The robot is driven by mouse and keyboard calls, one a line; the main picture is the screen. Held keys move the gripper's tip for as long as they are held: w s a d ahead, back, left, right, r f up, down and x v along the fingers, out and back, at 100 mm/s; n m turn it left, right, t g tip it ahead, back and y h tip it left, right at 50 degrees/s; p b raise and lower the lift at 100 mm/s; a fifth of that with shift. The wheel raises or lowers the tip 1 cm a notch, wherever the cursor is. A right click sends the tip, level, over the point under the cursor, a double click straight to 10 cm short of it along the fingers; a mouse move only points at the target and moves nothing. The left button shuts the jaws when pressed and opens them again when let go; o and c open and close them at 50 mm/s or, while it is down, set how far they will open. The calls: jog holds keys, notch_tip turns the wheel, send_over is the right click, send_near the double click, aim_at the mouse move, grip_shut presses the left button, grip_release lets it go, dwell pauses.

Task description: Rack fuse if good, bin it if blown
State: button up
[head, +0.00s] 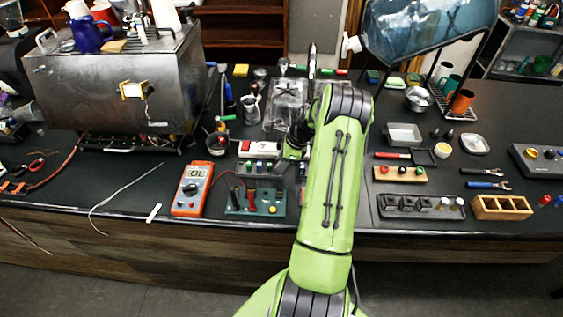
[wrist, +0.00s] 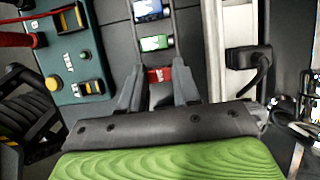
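A small red piece (wrist: 160,75), perhaps a fuse, shows between the fingertips of my gripper (wrist: 159,82) in the wrist view. The fingers are apart with the red piece between them; I cannot tell whether they press on it. Just beyond it, a green piece (wrist: 156,43) and a blue piece (wrist: 147,10) sit in a row between two thin rails. My arm partly hides the gripper in the head view.
A white power strip (head: 258,148) lies close to my gripper; a black plug (wrist: 248,60) sits in it. A steel brewer (head: 110,85) stands at left. A wooden compartment box (head: 502,208) and a dark tray (head: 422,207) lie at right. Loose cable (head: 115,193) lies at front left.

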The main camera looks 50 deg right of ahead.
jog(key=o, duration=0.4)
jog(key=shift+o, duration=0.2)
jog(key=v, duration=1.5)
jog(key=shift+r+p, duration=0.4)
jog(key=shift+d, duration=0.1)
jog(key=a+r+n+h, duration=0.1)
jog(key=a+r+n, duration=0.35)
jog(key=a, duration=0.35)
jog(key=a+r+n+h+b, duration=0.1)
jog(key=a+r+n, duration=0.4)
jog(key=a, duration=0.4)
jog(key=a+r+n+h, duration=0.1)
jog(key=a+r+n, duration=0.2)
jog(key=a+n, duration=0.4)
jog(key=s+a+n+t, duration=0.2)
jog(key=s+a+n, duration=0.9)
jog(key=s, duration=0.3)
jog(key=shift+s+a+f+n+b, duration=0.15)
jog(key=shift+a+f+n+b, duration=0.05)
jog(key=shift+a+n+b, duration=0.15)
